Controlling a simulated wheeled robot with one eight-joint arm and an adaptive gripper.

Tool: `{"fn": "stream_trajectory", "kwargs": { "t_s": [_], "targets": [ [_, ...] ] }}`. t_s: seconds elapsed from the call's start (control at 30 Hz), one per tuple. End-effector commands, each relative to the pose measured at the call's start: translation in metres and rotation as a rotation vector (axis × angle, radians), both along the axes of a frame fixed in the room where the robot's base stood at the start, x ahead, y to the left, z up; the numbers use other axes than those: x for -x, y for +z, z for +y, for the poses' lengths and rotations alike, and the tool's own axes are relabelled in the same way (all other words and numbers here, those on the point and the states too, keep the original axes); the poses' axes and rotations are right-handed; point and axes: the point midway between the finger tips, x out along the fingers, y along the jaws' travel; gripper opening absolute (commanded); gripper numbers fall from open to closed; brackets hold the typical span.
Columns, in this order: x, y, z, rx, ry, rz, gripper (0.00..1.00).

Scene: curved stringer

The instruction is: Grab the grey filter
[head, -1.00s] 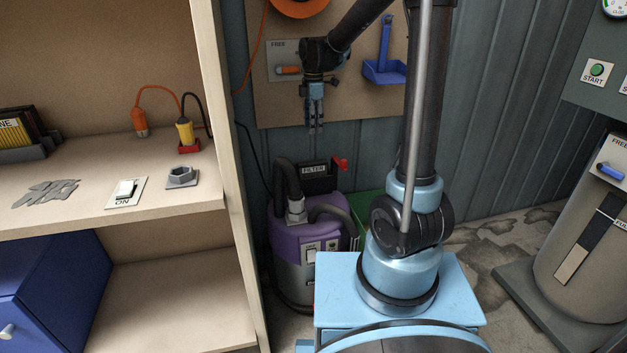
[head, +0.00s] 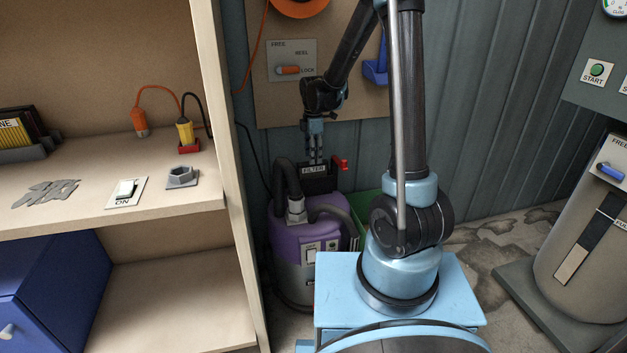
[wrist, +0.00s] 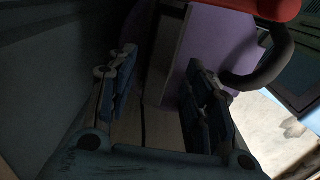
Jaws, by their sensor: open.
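A dark holder labelled FILTER (head: 314,171) sits on top of the purple and grey vacuum (head: 300,235), at the back. My gripper (head: 314,157) points down directly over this holder, its fingertips at about its top edge. In the wrist view my gripper (wrist: 162,95) is open, one finger at each side. Dark and greyish panels show between and beyond the fingers, with the purple vacuum body (wrist: 222,45) behind. The picture is too dark to tell which panel is the grey filter, or whether a finger touches it.
A red part (head: 341,165) sticks out at the holder's right; a black hose (head: 285,180) rises at its left. The wooden shelf (head: 232,200) stands to the left. A green box (head: 362,212) stands behind the vacuum. The pegboard (head: 262,105) is behind my arm.

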Motion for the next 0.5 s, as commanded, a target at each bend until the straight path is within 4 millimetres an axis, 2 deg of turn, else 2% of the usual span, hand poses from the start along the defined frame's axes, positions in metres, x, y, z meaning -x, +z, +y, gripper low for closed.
{"fn": "stream_trajectory", "kwargs": {
  "t_s": [0.3,0.5],
  "targets": [
    [0.000,-0.035,0.003,0.000,0.000,0.000,0.47],
    [0.000,-0.049,0.003,0.000,0.000,0.000,0.47]
  ]
}}
